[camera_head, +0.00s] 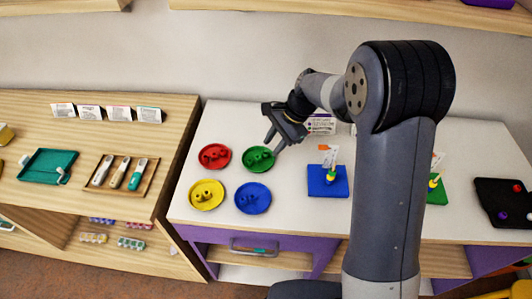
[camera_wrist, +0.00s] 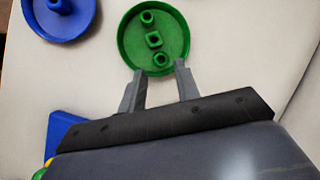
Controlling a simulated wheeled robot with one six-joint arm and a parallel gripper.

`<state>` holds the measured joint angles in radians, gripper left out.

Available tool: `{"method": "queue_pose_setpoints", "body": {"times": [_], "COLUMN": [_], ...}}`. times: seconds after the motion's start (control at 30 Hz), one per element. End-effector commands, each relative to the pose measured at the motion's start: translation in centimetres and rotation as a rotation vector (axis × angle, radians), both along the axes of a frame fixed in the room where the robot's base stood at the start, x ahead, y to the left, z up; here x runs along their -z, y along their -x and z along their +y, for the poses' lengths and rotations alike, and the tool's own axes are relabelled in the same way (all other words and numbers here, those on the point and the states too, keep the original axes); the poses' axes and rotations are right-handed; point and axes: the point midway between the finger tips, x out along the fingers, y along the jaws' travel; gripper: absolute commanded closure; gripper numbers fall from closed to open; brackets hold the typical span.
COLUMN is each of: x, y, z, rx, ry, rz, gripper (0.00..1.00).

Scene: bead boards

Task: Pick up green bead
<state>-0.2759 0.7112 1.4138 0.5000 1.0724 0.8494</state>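Three green beads lie in a round green dish (camera_wrist: 177,38): an upper one (camera_wrist: 147,18), a squarish middle one (camera_wrist: 153,40) and a lower one (camera_wrist: 160,59). In the head view the green dish (camera_head: 248,164) is at the back right of a group of dishes, its beads small and dark. My gripper (camera_wrist: 159,68) is open and empty. Its fingertips appear at the dish's near edge in the wrist view, on either side of the lower bead's line. In the head view my gripper (camera_head: 275,141) hangs over the back edge of the green dish; its exact height is unclear.
Red (camera_head: 214,165), yellow (camera_head: 205,204) and blue (camera_head: 253,207) dishes with beads stand close by on the white table (camera_head: 300,205). A blue board (camera_head: 318,187) with a peg is to the right. A green board (camera_head: 437,197) and a dark tray (camera_head: 505,218) stand farther right.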

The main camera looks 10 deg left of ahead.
Motion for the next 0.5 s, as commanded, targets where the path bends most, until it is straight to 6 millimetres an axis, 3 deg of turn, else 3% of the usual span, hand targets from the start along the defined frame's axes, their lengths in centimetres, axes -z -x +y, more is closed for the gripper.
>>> {"method": "queue_pose_setpoints", "body": {"times": [0.2,0.5], "x": [2.5,3.0], "y": [0.4,0.5], "z": [1.3,1.4], "rx": [-0.001,-0.001], "ry": [0.001,0.003], "rz": [0.002,0.004], "gripper": [0.69,0.72]}}
